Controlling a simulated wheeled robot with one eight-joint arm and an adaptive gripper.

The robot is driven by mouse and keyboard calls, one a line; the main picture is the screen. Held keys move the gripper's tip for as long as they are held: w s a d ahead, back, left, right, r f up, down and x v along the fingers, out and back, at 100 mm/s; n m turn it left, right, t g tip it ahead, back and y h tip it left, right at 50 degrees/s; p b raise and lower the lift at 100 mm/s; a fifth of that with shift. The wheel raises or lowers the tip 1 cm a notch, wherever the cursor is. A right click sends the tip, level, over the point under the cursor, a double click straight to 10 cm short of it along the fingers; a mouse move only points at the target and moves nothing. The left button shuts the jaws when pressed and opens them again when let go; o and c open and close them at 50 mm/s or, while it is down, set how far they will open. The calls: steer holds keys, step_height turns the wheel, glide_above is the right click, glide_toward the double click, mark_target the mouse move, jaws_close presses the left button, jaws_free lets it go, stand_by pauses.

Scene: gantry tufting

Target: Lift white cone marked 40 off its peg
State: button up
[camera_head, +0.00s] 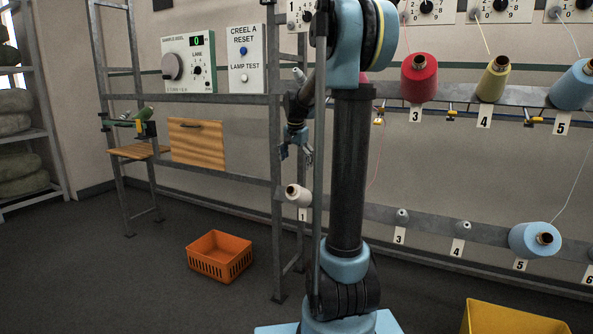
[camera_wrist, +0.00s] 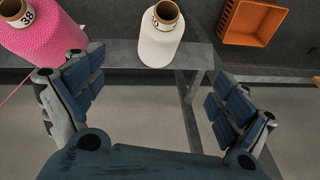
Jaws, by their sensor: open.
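A white cone (camera_head: 298,196) sits on the lower rail above the label 1, tilted with its brown tube end toward the room. In the wrist view the white cone (camera_wrist: 162,38) is at the top middle, and the number on its tube is only partly readable, ending in 0. My gripper (camera_head: 297,150) is above the cone in the head view. In the wrist view my gripper (camera_wrist: 160,92) has its two fingers wide apart with nothing between them. The cone lies beyond the fingertips, apart from them. Its peg is hidden inside it.
A pink cone marked 38 (camera_wrist: 45,28) is left of the white cone in the wrist view, close to the left finger. Bare pegs and a blue cone (camera_head: 528,240) are further right on the lower rail (camera_head: 372,213). An orange crate (camera_head: 220,256) stands on the floor.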

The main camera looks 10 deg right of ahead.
mark_target(296, 192)
steer(key=x, duration=1.7)
steer(key=shift+f, duration=0.15)
steer(key=c, duration=1.6)
steer(key=shift+s+a+r, duration=0.35)
steer(key=shift+s+r, duration=0.05)
steer(key=shift+r, duration=0.1)
steer(key=shift+s+a+r, duration=1.05)
steer(key=shift+s+r, duration=0.2)
steer(key=shift+s, duration=0.2)
steer(key=shift+s+a+r, duration=1.05)
steer(key=shift+s+r, duration=0.25)
steer(key=shift+s, duration=0.2)
steer(key=shift+s+a+r, duration=1.1)
steer(key=shift+s+r, duration=0.15)
steer(key=shift+s, duration=0.2)
